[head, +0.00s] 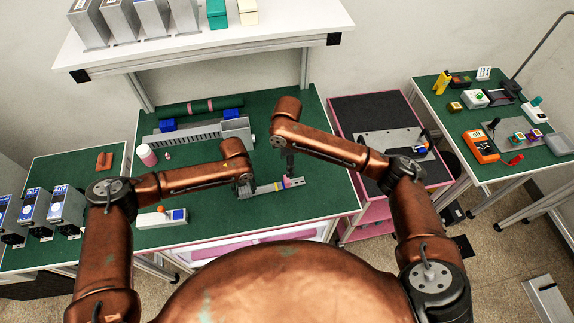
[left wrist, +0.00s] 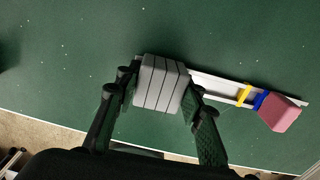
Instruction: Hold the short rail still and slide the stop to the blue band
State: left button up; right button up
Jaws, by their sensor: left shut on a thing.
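The short rail (head: 266,189) lies on the green bench top, a pale strip with a grey ribbed block (left wrist: 160,83) at its left end. My left gripper (head: 244,186) is shut on that block, a finger on each side in the left wrist view (left wrist: 158,92). A yellow band (left wrist: 244,95) and a blue band (left wrist: 260,100) cross the rail. The pink stop (left wrist: 281,113) is on the rail right beside the blue band, on the side away from the yellow one. My right gripper (head: 290,168) points down just above the stop; its fingers are too small to read.
Behind the rail stand a long grey slotted rail (head: 195,135), blue blocks and a pink-white bottle (head: 147,155). A white box with a blue part (head: 162,217) lies to the left. A pink cart (head: 375,115) stands to the right. The bench right of the short rail is clear.

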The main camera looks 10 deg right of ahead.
pick_arm(q)
jog(key=o, duration=1.4)
jog(key=shift+r, duration=0.1)
